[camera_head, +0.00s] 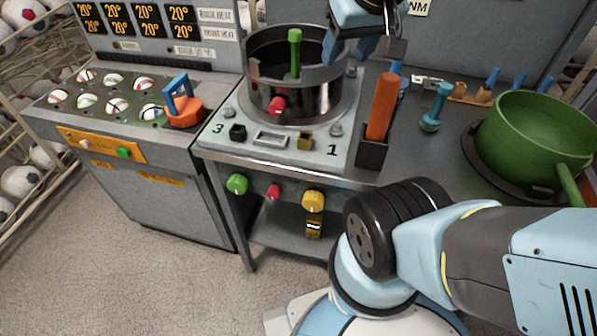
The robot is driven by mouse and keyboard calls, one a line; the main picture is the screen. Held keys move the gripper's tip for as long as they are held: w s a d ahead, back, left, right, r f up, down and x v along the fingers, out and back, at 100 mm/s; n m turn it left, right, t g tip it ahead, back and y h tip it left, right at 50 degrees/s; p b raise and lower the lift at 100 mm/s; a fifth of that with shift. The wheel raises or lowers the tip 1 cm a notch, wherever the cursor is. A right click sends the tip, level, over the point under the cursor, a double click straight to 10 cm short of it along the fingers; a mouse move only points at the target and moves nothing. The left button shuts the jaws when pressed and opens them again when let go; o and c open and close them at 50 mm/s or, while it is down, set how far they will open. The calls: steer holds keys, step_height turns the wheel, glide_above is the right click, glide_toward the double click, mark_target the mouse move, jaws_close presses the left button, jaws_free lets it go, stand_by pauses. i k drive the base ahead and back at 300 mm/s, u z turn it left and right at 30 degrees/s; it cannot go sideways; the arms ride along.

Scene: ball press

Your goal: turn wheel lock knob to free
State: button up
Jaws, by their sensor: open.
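Three knobs show on the front of the press table: a green knob (237,184), a small red knob (273,191) and a yellow knob (313,200). A small dark label (314,227) with yellow marks hangs below the yellow knob; its words are too small to read. I cannot tell for sure which knob is the wheel lock knob. My gripper (349,50) is at the top of the view, above the right rim of the round metal drum. It is open, appears empty, and is well above and apart from the knobs.
The metal drum (312,103) holds an upright green handle (295,50). An orange bar (381,105) stands in a dark holder at the table's right. A green pot (537,135) is farther right. Floor left of my arm is clear.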

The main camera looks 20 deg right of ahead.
mark_target(274, 193)
steer(key=u, duration=0.3)
steer(key=k, duration=1.2)
steer(key=z, duration=0.65)
steer(key=i, duration=0.5)
